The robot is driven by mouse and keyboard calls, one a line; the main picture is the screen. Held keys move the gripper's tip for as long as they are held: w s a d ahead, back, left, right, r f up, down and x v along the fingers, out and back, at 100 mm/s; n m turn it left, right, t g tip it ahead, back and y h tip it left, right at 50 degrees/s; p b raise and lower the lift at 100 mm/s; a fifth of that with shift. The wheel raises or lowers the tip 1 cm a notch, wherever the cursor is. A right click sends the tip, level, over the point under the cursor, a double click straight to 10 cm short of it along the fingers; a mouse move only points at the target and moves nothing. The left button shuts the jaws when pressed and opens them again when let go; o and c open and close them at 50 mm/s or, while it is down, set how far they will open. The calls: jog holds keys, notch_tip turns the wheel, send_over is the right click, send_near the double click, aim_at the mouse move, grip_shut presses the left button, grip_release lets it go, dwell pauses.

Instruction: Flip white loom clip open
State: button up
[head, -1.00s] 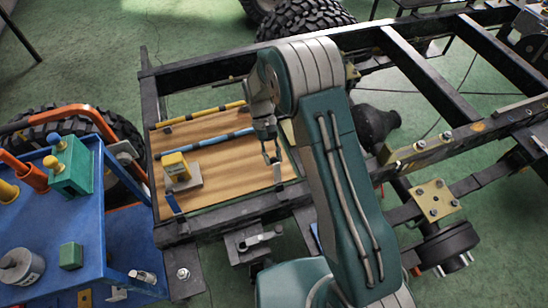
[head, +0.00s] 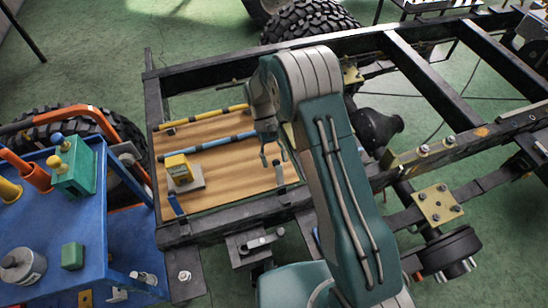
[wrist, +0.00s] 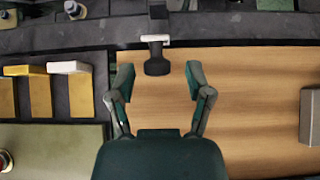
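The white loom clip (wrist: 155,38) shows at the top middle of the wrist view as a white band with a black, round-ended tab (wrist: 157,65) pointing towards my gripper. In the head view the clip (head: 279,172) is a small pale piece at the near edge of the wooden board. My gripper (wrist: 159,74) is open and empty, with one finger on each side of the tab's line. Both fingers look apart from the clip. In the head view my gripper (head: 273,160) hangs over the board just beyond the clip. Whether the clip's latch is open is too small to tell.
The wooden board (head: 225,185) lies inside the dark chassis frame (head: 215,228). A yellow block on a grey base (head: 179,170), a blue strip (head: 175,204), and yellow and blue rods lie on it. Yellow and white pieces (wrist: 69,67) sit left in the wrist view. A blue cart (head: 85,225) stands left.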

jog(key=v, duration=1.2)
dwell(0.4)
jog(key=s+d+r+m+t+y, duration=0.1)
jog(key=s+d+r+t, duration=0.25)
jog(key=r, duration=0.55)
jog(key=s+d+r+t+y, duration=0.1)
jog(key=s+d+r+t, duration=0.3)
jog(key=r, duration=0.5)
jog(key=s+d+r+m+t, duration=0.1)
jog(key=s+d+t, duration=0.2)
jog(key=s, duration=0.6)
jog(key=s+d+r+m+t, duration=0.1)
jog(key=s+d+t, duration=0.3)
jog(key=s, duration=0.6)
jog(key=shift+s+d+r+y, duration=0.15)
jog(key=shift+s+d+y, duration=0.15)
jog(key=shift+d, duration=0.1)
